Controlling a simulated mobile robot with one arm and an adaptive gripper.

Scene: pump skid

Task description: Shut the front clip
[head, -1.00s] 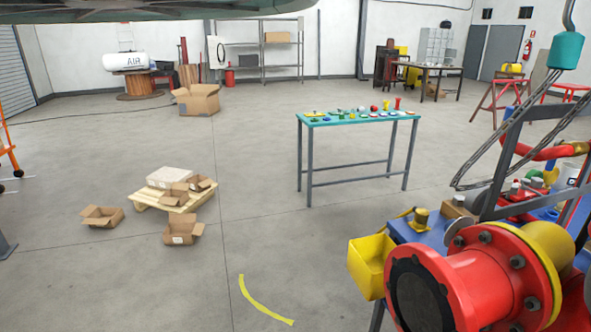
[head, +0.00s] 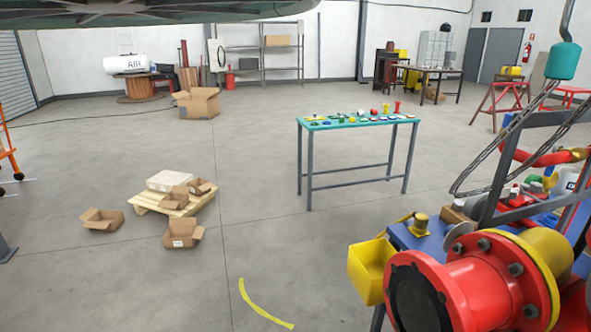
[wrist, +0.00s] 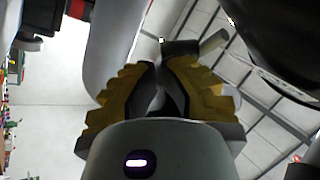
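I cannot make out the front clip in either view. My gripper (wrist: 160,75) shows in the wrist view, with yellow stepped fingers and dark inner pads. The fingers lean toward each other at the tips, but I cannot tell how wide the gap is. I see nothing clearly held between them. The gripper is not visible in the head view, so I cannot place it against the clip. The pump skid fills the lower right of the head view, with a red flanged pipe (head: 468,288) and a yellow open box (head: 372,268).
A narrow table (head: 345,124) with several small coloured parts stands mid-room. A pallet (head: 150,204) with cardboard boxes is at left. A teal hook block (head: 563,58) and chains hang over the skid. The floor between pallet and table is clear.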

